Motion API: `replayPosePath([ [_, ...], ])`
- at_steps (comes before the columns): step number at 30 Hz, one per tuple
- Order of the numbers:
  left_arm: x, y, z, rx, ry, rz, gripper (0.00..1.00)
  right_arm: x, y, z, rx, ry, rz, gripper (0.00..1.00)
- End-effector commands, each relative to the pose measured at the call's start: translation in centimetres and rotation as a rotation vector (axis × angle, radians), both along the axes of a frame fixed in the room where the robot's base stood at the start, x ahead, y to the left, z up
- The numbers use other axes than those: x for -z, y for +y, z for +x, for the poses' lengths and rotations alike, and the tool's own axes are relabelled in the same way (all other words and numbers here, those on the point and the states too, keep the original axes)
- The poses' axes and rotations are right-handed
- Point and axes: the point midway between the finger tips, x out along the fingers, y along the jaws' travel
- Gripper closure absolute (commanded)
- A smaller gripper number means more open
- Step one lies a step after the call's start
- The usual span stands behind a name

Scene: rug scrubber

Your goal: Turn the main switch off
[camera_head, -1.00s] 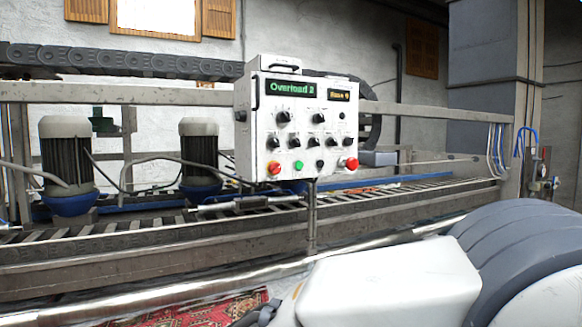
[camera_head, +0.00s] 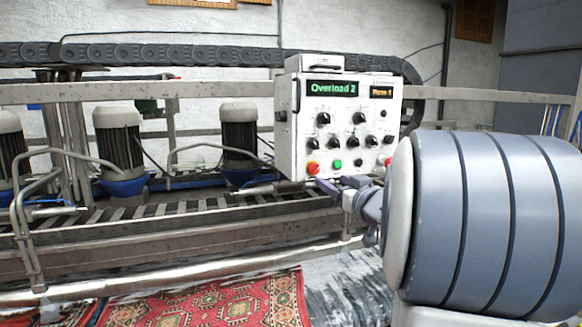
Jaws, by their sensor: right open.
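The white control box (camera_head: 292,150) stands at the centre of the head view. Its face carries several black rotary knobs, such as the upper knob (camera_head: 323,118). A red button (camera_head: 312,169) and a green button (camera_head: 337,163) sit along its lower edge. I cannot tell which control is the main switch. My right gripper (camera_head: 328,186) is at the box's lower edge, below the green button, open with nothing seen between its fingers. Whether it touches the box is unclear. My right arm hides part of the box's lower right. My left gripper is out of view.
Behind run a metal rail and a conveyor with several motors (camera_head: 118,140). A red patterned rug (camera_head: 220,303) lies below in front.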

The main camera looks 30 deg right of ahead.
Motion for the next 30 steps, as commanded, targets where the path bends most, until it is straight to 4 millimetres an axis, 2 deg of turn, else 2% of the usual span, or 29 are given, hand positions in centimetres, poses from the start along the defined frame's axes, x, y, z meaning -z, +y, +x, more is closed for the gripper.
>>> replayPosePath([
  [9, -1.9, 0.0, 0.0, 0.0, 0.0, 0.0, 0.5, -0.2, -1.1, 5.5, -0.003, 0.002, 0.003, 0.3],
  [15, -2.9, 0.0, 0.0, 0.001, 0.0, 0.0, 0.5, -0.1, -1.9, 8.4, -0.002, 0.002, 0.0, 0.3],
  [21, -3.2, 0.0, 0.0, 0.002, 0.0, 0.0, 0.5, 0.0, -2.2, 9.6, 0.0, 0.001, -0.001, 0.3],
  [29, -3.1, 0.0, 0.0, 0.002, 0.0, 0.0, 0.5, 0.1, -2.2, 9.7, 0.0, 0.001, -0.001, 0.3],
  [30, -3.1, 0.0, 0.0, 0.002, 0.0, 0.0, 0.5, 0.1, -2.2, 9.7, 0.0, 0.001, -0.001, 0.45],
])
